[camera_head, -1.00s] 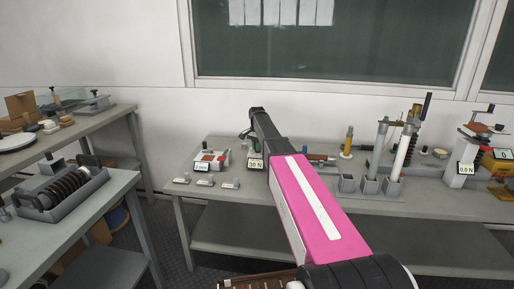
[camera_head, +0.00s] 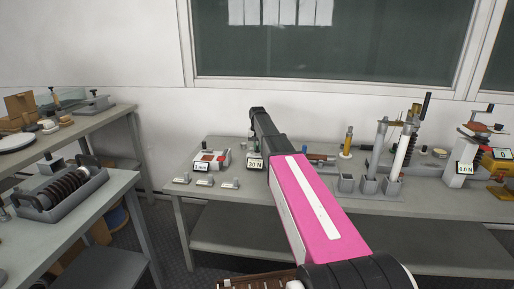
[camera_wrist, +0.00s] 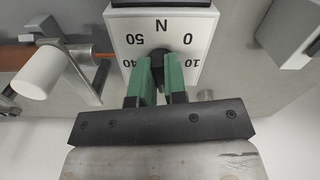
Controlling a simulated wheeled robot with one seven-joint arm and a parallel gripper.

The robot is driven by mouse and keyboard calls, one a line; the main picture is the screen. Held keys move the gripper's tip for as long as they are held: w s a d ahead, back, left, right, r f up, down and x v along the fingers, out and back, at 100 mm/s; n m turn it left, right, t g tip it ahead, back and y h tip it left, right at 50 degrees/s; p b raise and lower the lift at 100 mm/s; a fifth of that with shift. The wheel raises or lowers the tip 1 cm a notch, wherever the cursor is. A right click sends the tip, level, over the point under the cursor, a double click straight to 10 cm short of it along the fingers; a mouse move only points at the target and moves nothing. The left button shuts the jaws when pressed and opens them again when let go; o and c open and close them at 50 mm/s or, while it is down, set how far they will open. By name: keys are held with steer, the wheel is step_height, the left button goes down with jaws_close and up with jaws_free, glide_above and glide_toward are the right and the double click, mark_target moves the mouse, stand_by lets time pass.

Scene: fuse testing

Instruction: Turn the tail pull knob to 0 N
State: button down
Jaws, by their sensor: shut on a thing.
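The tail pull knob (camera_wrist: 159,54) is a small dark knob on a pale box (camera_wrist: 125,22). In the wrist view the box's dial face appears upside down, with "N", 0, 10, 40 and 50 around the knob. My gripper (camera_wrist: 160,72) has its two green fingers shut on the knob from either side. The fingers hide much of the knob and the bottom of the dial, so I cannot tell where it points. In the head view a "30 N" display (camera_head: 255,163) stands beside my arm, which hides the knob and fingertips.
In the wrist view a white cylinder (camera_wrist: 38,72) on a metal bracket stands left, and a grey block (camera_wrist: 290,30) stands right. In the head view a red-and-white device (camera_head: 212,160) is left of the display, with upright tubes (camera_head: 405,150) to the right on the bench.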

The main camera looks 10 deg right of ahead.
steer(key=n, duration=0.6)
steer(key=shift+d+n, duration=0.25)
steer(key=shift+n, duration=0.05)
steer(key=n, duration=0.6)
steer(key=shift+w+d, duration=0.1)
steer(key=shift+w, duration=0.05)
steer(key=n, duration=0.6)
steer(key=shift+w+d+n, duration=0.1)
steer(key=shift+w+n, duration=0.1)
steer(key=shift+n, duration=0.1)
steer(key=n, duration=0.5)
steer(key=shift+w+n, duration=0.15)
steer(key=shift+n, duration=0.15)
steer(key=c, duration=1.2)
jaws_free()
steer(key=shift+o, duration=0.2)
steer(key=shift+r, duration=0.1)
step_height(320, 180, up, 11)
steer(key=shift+f, duration=0.2)
